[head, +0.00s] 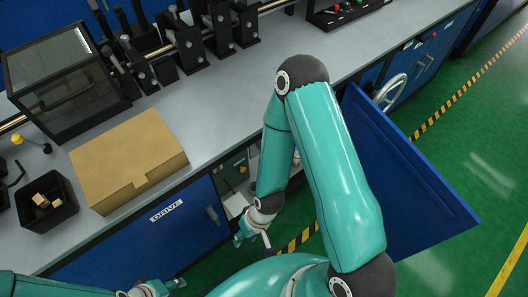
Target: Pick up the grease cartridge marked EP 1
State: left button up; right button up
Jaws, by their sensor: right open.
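I cannot make out a grease cartridge marked EP 1 in the head view. My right arm reaches down in front of the bench, beside an open cabinet bay (228,184). My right gripper (243,238) is low in front of this bay, small and partly hidden by my arm. It is open, and I see nothing held in it. My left gripper (165,289) is at the bottom edge, partly cut off, and its jaw state is unclear. Small items inside the bay are too small and hidden to name.
The blue cabinet door (400,185) stands wide open right of my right arm. A closed drawer front marked DRIVE (190,235) is left of the bay. The grey bench top (215,105) carries a cardboard box (125,155), a black bin (62,215) and a glass-sided case (65,90).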

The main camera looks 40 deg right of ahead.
aim_at(296, 160)
jog(key=z, duration=0.55)
jog(key=i, duration=0.15)
jog(key=u, duration=2)
jog(key=k, duration=0.9)
jog(key=z, duration=1.55)
jog(key=i, duration=0.6)
jog(key=u, duration=0.05)
jog(key=k, duration=0.9)
